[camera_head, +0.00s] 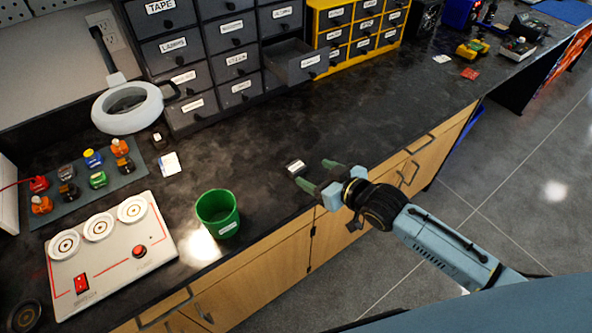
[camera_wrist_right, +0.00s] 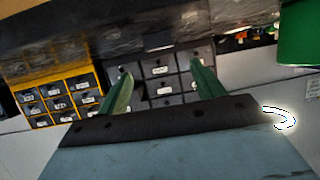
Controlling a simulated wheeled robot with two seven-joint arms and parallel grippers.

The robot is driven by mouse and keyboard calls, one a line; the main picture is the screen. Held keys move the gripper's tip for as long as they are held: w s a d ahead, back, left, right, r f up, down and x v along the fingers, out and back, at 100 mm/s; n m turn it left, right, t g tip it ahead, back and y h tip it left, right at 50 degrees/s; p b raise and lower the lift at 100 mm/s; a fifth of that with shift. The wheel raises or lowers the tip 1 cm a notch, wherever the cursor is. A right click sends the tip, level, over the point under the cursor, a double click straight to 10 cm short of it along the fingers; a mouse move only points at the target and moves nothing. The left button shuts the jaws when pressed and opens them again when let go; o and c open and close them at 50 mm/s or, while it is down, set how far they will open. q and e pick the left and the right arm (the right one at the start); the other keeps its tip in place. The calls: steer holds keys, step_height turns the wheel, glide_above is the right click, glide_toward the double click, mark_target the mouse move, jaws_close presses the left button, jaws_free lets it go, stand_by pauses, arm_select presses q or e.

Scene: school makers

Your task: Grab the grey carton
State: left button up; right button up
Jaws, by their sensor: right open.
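A small box with a pale top and dark sides (camera_head: 295,168), which looks like the grey carton, sits on the black counter near its front edge. My right gripper (camera_head: 314,174) reaches in from the right at the counter's front edge. Its two green fingers are apart and empty, with the tips just right of the box, not around it. My left gripper is not in view.
A green cup (camera_head: 217,213) stands left of the box. A panel with white dials (camera_head: 110,250) and small bottles on a mat lie further left. Grey drawers (camera_head: 230,62), one pulled out, and a yellow drawer unit (camera_head: 357,28) stand behind. The counter around the box is clear.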

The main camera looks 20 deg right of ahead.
mark_target(297, 167)
steer(key=x, duration=0.3)
steer(key=shift+b+x, duration=0.45)
steer(key=shift+x, duration=0.4)
steer(key=x, duration=0.2)
steer(key=b+x, duration=0.1)
steer(key=x, duration=0.1)
steer(key=shift+a+f, duration=0.1)
steer(key=shift+f, duration=0.25)
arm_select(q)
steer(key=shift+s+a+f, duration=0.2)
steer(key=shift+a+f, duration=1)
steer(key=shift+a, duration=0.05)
